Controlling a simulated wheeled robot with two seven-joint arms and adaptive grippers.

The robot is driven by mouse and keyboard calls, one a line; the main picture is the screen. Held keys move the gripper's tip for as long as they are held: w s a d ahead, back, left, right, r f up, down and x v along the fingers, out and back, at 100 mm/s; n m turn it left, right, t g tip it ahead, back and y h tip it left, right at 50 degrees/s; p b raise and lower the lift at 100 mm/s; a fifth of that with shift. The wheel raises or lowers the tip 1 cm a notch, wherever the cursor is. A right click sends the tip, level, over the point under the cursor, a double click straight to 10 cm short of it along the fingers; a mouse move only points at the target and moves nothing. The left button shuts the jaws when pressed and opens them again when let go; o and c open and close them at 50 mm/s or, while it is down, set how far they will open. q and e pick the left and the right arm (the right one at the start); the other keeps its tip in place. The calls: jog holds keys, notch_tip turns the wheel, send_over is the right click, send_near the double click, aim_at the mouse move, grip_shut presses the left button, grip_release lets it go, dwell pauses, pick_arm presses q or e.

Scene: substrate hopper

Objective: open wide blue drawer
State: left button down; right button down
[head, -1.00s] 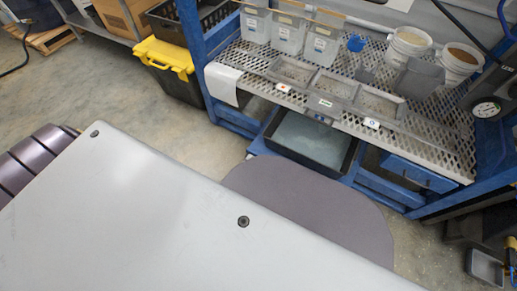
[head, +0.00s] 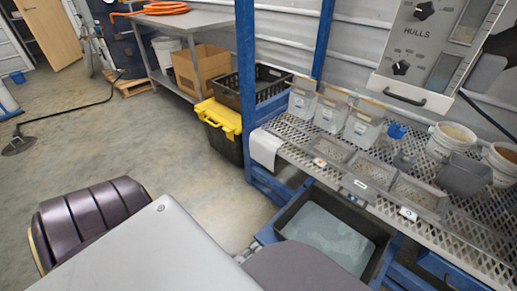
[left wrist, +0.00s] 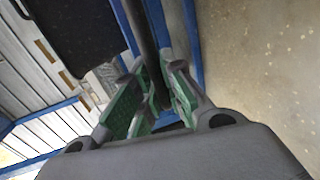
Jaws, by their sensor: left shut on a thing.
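The wide blue drawer (head: 266,236) stands pulled out below the mesh shelf, with a black tray (head: 291,213) inside it holding a flat blue-grey layer. My grey arm link and a rounded mauve part of me hide much of its front edge. My left gripper (head: 247,252) shows only as a small piece at that front edge. In the left wrist view, its green-padded fingers (left wrist: 155,95) are closed around a dark bar (left wrist: 146,42), which looks like the drawer's handle. Blue edges run beside the bar. My right gripper is not in view.
The mesh shelf (head: 457,238) above carries clear bins (head: 331,112), grey trays (head: 378,172) and white buckets (head: 450,140). Another blue drawer (head: 452,275) is at lower right. A yellow-lidded black box (head: 222,118) stands left of the rack. Floor at left is open.

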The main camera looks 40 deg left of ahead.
pick_arm(q)
jog(key=shift+a, duration=0.5)
jog(key=c, duration=1.5)
grip_release()
jog(key=shift+d, duration=0.1)
jog(key=shift+d, duration=0.15)
jog(key=shift+r, duration=0.2)
